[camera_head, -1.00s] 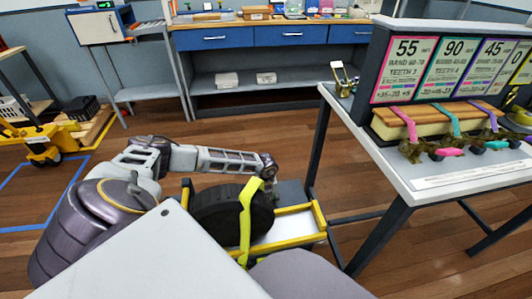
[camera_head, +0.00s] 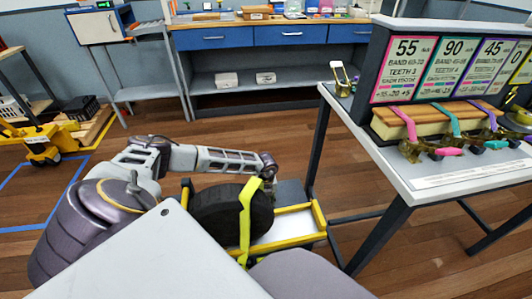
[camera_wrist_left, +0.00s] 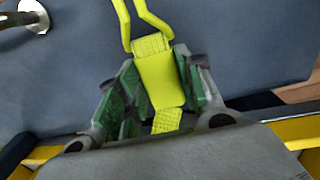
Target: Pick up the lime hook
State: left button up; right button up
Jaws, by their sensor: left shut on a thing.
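The lime hook (camera_wrist_left: 141,20) is a bent lime-yellow wire loop at the top of the left wrist view. It joins a lime strap (camera_wrist_left: 160,80) with a thicker sleeve. My left gripper (camera_wrist_left: 158,88) has its green-padded fingers on either side of the sleeve and is shut on this hook end. In the head view my left gripper (camera_head: 268,186) is at the upper right of a black wheel (camera_head: 220,212). The lime strap (camera_head: 245,220) runs down over the wheel there. The hook itself is hard to make out in the head view. My right gripper is not in view.
The wheel sits in a yellow-edged tray (camera_head: 319,212). A white-topped table (camera_head: 420,172) stands at right with label cards (camera_head: 402,70) and coloured straps on a padded block (camera_head: 440,116). A blue-drawered bench (camera_head: 290,35) is behind. Open wooden floor lies between.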

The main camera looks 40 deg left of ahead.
pick_arm(q)
jog(key=shift+r, duration=0.1)
jog(key=shift+r+p, duration=0.35)
jog(key=shift+r, duration=0.4)
notch_tip(320, 180, up, 3)
jog(key=shift+r+p, duration=0.15)
jog(key=shift+p, duration=0.45)
notch_tip(320, 180, up, 4)
jog(key=shift+f+p, duration=0.25)
jog(key=shift+p, duration=0.3)
jog(key=shift+r, duration=0.8)
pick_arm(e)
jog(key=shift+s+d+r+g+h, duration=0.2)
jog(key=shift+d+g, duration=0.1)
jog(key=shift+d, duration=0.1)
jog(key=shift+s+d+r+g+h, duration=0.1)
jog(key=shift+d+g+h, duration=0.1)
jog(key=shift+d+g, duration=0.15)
pick_arm(q)
jog(key=shift+r+p, duration=0.1)
jog(key=shift+p, duration=0.2)
